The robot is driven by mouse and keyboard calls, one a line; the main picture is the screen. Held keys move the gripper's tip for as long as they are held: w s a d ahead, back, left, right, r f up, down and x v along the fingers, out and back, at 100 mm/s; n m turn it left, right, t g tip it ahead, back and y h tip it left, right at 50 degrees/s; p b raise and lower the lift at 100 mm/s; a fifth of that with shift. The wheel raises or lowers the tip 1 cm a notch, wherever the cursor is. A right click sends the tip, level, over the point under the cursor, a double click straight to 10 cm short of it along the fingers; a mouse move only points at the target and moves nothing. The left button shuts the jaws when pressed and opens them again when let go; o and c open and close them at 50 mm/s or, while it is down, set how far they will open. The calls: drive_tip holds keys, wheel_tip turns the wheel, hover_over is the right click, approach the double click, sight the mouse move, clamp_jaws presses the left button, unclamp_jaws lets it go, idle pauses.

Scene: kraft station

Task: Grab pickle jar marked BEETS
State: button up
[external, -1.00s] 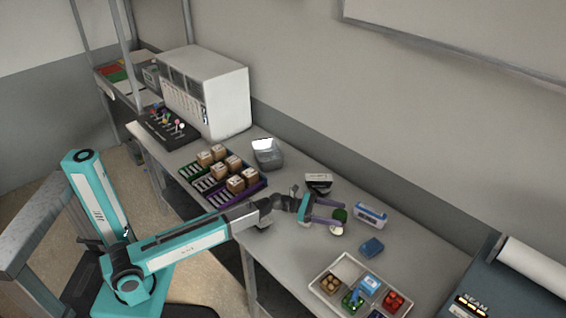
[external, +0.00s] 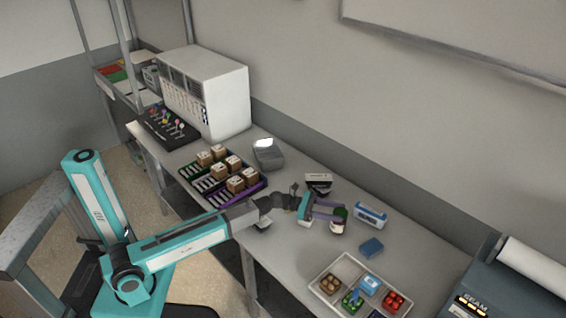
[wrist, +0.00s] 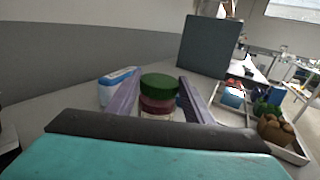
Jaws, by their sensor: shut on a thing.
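A small jar (wrist: 158,102) with a green lid and dark red contents stands between the purple fingers of my gripper (wrist: 156,92) in the wrist view. My gripper is shut on it. In the external view the jar (external: 338,227) is at the fingertips of my gripper (external: 336,218), close to the table surface. Its pale label faces forward at the bottom, but I cannot read any wording on it. The lower part of the jar is hidden by my gripper body in the wrist view.
A blue and white box (external: 370,214) stands just behind the jar, and a small blue block (external: 371,247) lies to its right. A divided tray (external: 323,287) holds small coloured items at the front. A black and white box (external: 318,183) and a grey bin (external: 268,154) stand behind my gripper.

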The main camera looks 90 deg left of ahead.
wheel_tip(320, 180, up, 2)
drive_tip(key=shift+r, duration=0.25)
drive_tip(key=shift+s+d+r, duration=0.1)
drive_tip(key=shift+s+r, duration=0.05)
drive_tip(key=shift+s, duration=0.1)
drive_tip(key=s+d+b, duration=0.2)
drive_tip(key=s+d, duration=0.1)
drive_tip(key=s, duration=0.6)
drive_tip(key=shift+s+d+r, duration=0.25)
drive_tip(key=shift+s+r, duration=0.05)
drive_tip(key=shift+b, duration=0.55)
drive_tip(key=b, duration=0.6)
drive_tip(key=shift+s, duration=0.25)
drive_tip(key=s+b, duration=0.1)
drive_tip(key=b, duration=0.4)
drive_tip(key=s+d+b, duration=0.1)
drive_tip(key=b, duration=0.3)
drive_tip(key=shift+r+b, duration=0.15)
drive_tip(key=shift+b, duration=0.25)
drive_tip(key=shift+s+d+r+p, duration=0.15)
drive_tip(key=shift+s+d+p, duration=0.1)
drive_tip(key=shift+s, duration=0.35)
drive_tip(key=shift+s+d+r+p, duration=0.1)
drive_tip(key=shift+s+d+p, duration=0.1)
drive_tip(key=shift+s, duration=0.4)
